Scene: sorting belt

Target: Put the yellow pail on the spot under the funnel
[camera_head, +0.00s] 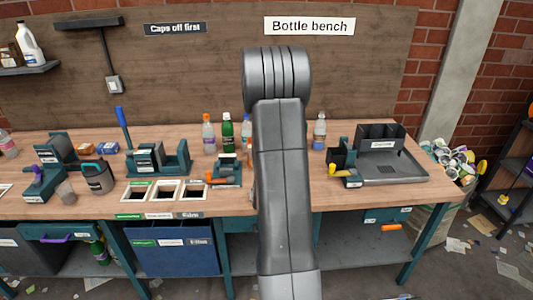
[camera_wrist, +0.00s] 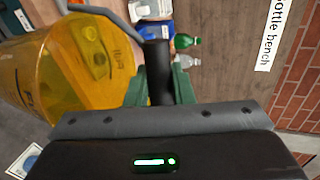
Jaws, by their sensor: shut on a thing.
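The yellow pail (camera_wrist: 85,62) fills the left of the wrist view, see-through and sideways in that picture. A thin grey bail (camera_wrist: 98,12) runs from it to a black grip (camera_wrist: 157,62). My gripper (camera_wrist: 158,92), with green fingers, is shut on this grip, so the pail hangs from its handle. In the head view my own arm hides the gripper and pail. I cannot make out the funnel or the spot under it in either view.
The bottle bench (camera_head: 225,205) carries several bottles, including a green one (camera_head: 227,132), and teal stations (camera_head: 157,160). A grey tray (camera_head: 390,168) stands at its right. A bin of empties (camera_head: 450,160) is beyond the bench's right end. Litter lies on the floor.

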